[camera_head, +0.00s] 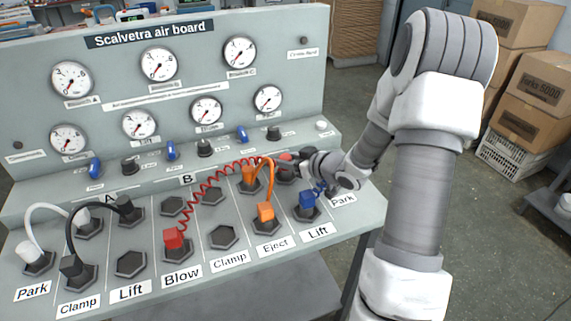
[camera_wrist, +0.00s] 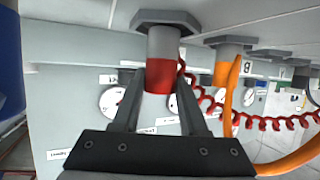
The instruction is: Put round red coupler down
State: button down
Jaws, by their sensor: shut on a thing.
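The round red coupler (camera_wrist: 160,78) is between the two fingers of my gripper (camera_wrist: 158,85) in the wrist view. A grey cylinder joins its red band to a dark hexagonal socket (camera_wrist: 150,17); I cannot tell how firmly it is seated. In the head view my gripper (camera_head: 299,161) is at the back row of sockets on the right of the panel, mostly hiding the red coupler (camera_head: 285,157). A coiled red hose (camera_head: 213,181) runs from it to a red coupler (camera_head: 174,239) at the front socket labelled Blow.
An orange hose (camera_head: 271,182) with orange couplers stands close beside my gripper. A blue coupler (camera_head: 307,199) is at Lift on the right. White and black hoses are on the left. The front Lift (camera_head: 131,264) and Clamp (camera_head: 223,237) sockets are empty.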

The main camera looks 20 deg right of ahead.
jog(key=shift+f, duration=0.3)
jog(key=c, duration=0.9)
grip_release()
jog(key=shift+f, duration=0.1)
jog(key=o, duration=0.5)
jog(key=shift+c, duration=0.2)
jog(key=shift+r, duration=0.25)
jog(key=p+v, duration=0.3)
jog(key=v, duration=0.9)
